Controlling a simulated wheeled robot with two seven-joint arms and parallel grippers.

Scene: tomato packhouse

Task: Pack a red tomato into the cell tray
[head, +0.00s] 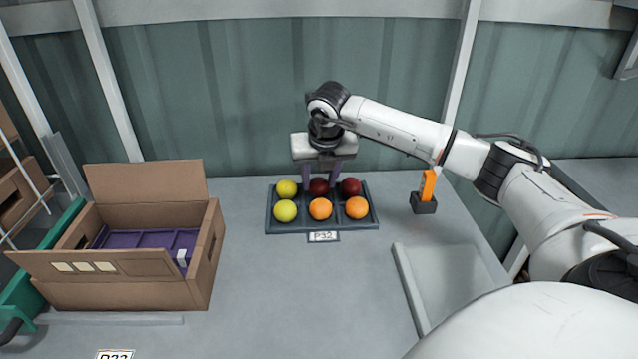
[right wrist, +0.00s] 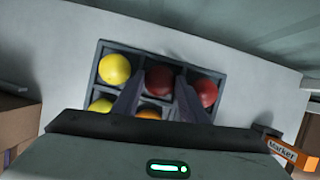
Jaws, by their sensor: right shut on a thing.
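A dark six-cell tray (head: 272,222) stands at the back middle of the table. In its back row are a yellow tomato (head: 286,189), a red tomato (head: 319,187) in the middle and another red one (head: 350,187) at the right. Its front row holds a yellow-green tomato (head: 285,211) and two orange ones (head: 320,209). My right gripper (head: 319,182) points down and is shut on the middle red tomato, which shows between the fingers in the right wrist view (right wrist: 158,80). A purple celled tray (head: 150,240) lies inside the cardboard box. My left gripper is not in view.
The open cardboard box (head: 120,292) stands at the left, its back flap raised. An orange marker (head: 428,184) stands in a black holder at the right. A shallow grey tray (head: 403,290) lies nearer. The table's middle is clear.

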